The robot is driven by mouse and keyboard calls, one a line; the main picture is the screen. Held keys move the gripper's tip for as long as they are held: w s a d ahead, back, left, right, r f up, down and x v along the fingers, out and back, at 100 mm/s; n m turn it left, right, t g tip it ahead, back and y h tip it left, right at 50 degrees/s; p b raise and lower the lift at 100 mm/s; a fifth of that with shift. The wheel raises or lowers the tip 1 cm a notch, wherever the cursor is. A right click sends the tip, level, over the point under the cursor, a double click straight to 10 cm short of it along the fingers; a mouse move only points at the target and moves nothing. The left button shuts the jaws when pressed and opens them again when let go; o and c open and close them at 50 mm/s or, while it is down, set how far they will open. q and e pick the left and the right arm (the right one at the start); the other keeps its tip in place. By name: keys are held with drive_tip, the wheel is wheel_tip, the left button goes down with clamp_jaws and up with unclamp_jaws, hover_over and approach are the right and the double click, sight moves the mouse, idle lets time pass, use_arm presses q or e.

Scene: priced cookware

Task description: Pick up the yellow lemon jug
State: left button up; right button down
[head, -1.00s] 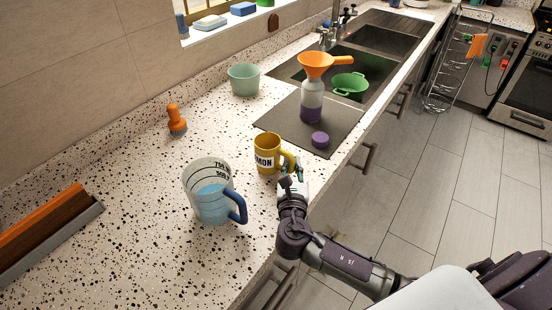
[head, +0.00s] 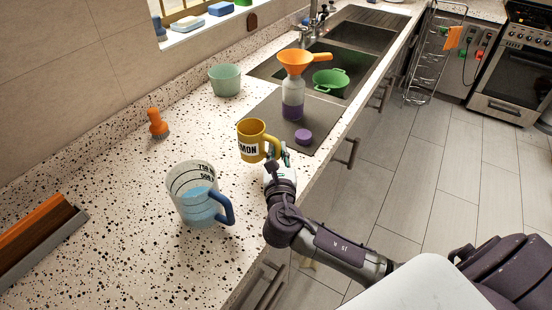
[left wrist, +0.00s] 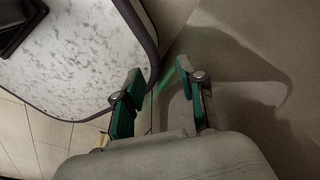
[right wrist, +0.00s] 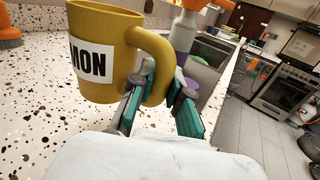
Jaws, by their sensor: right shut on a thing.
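The yellow lemon jug (head: 252,141) has a label reading "MON" in view and its handle on the right. In the right wrist view the jug (right wrist: 98,28) fills the upper left, and its handle runs between my fingers. My right gripper (head: 279,158) is shut on that handle; its green-padded fingers (right wrist: 158,100) sit on either side of it. The jug looks slightly raised above the speckled counter. My left gripper (left wrist: 162,98) is open and empty, away from the counter; it is not in the head view.
A measuring jug (head: 196,190) with blue liquid stands close in front of the lemon jug. A green cup (head: 225,79) and an orange brush (head: 157,124) are farther back. The sink (head: 325,70) lies beyond.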

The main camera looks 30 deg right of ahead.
drive_tip(key=s+d+r, duration=0.4)
drive_tip(key=d+r, duration=0.2)
drive_tip(key=d, duration=0.4)
drive_tip(key=shift+s+d+r, duration=0.15)
drive_tip(key=shift+d+r, duration=0.05)
drive_tip(key=shift+r, duration=0.1)
drive_tip(key=shift+f, duration=0.1)
idle(0.5)
